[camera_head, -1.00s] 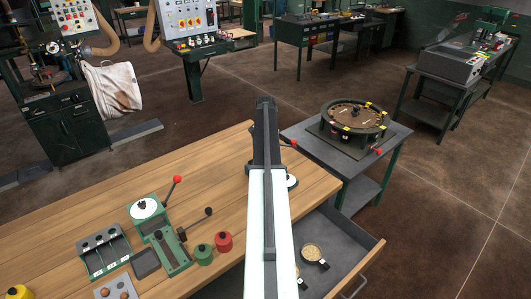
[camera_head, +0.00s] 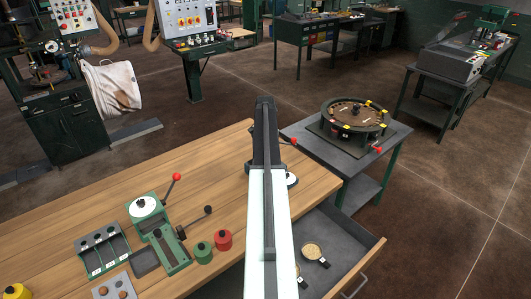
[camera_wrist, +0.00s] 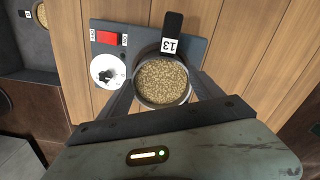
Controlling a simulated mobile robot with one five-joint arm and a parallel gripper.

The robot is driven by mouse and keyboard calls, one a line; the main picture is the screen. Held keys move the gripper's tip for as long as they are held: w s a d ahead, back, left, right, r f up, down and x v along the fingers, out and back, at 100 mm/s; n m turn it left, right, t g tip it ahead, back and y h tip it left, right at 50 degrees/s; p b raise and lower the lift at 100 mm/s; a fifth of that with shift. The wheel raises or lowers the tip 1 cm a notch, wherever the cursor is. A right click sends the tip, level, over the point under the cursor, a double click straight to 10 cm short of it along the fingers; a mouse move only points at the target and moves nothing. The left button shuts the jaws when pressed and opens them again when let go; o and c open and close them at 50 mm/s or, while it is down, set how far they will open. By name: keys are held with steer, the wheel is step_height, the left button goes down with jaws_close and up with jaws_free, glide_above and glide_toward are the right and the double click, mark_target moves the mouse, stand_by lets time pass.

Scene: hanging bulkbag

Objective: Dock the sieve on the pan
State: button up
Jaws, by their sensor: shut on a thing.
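In the wrist view my gripper (camera_wrist: 165,95) is shut around a round dark-rimmed vessel (camera_wrist: 163,103) full of tan grains. A black handle with a white label "13" (camera_wrist: 170,45) points away from it. I take this vessel for the sieve, though no mesh shows. Beneath it lies a grey device (camera_wrist: 192,48) with a red switch (camera_wrist: 108,37) and a white dial (camera_wrist: 106,72). The pan cannot be told apart; it may be hidden under the vessel. In the head view my arm hides the gripper and vessel.
An open drawer (camera_head: 345,238) at the bench's right holds a similar handled vessel of grains (camera_head: 311,249). A round tray (camera_head: 354,118) sits on the side table.

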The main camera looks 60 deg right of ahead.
steer(key=o, duration=1.2)
steer(key=shift+r, duration=0.15)
step_height(320, 180, up, 11)
steer(key=p, duration=1.1)
